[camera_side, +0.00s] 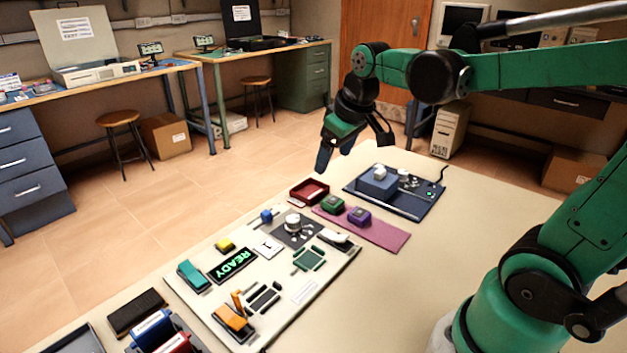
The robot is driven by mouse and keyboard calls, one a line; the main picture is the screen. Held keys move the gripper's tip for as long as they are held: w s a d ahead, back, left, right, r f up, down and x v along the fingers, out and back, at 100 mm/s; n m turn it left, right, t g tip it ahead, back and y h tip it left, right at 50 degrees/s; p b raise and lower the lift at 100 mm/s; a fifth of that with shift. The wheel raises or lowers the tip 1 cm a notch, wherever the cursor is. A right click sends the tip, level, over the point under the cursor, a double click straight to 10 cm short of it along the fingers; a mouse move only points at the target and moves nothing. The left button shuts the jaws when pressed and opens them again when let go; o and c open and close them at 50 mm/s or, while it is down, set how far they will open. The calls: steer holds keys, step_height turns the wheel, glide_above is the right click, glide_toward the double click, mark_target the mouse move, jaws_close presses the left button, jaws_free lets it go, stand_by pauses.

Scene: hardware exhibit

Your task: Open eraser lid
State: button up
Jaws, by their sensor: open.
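My gripper (355,148) is open and empty, with its dark fingers spread above the far edge of the table. Below it and to the right, a blue box (377,185) with a pale block on top stands on a dark blue panel (408,207) with small knobs and a green light. This box may be the eraser and its lid, but no readable label shows which thing is the eraser. The box looks closed, and the gripper is clearly apart from it.
A red tray (309,192) and a pink mat (385,236) with green (333,204) and purple (359,217) blocks lie nearby. A pale board (213,312) carries a READY display (233,265), a white knob and several coloured parts. The table's right side is bare.

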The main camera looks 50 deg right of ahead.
steer(key=w+d+f+g, duration=0.2)
steer(key=d, duration=0.9)
steer(key=g+y, duration=0.1)
steer(key=g, duration=0.1)
glide_above(380, 170)
steer(key=f, duration=0.3)
steer(key=shift+a+f, duration=0.2)
steer(key=shift+f, duration=0.1)
steer(key=shift+d+f, duration=0.2)
steer(key=shift+f, duration=2.8)
jaws_close()
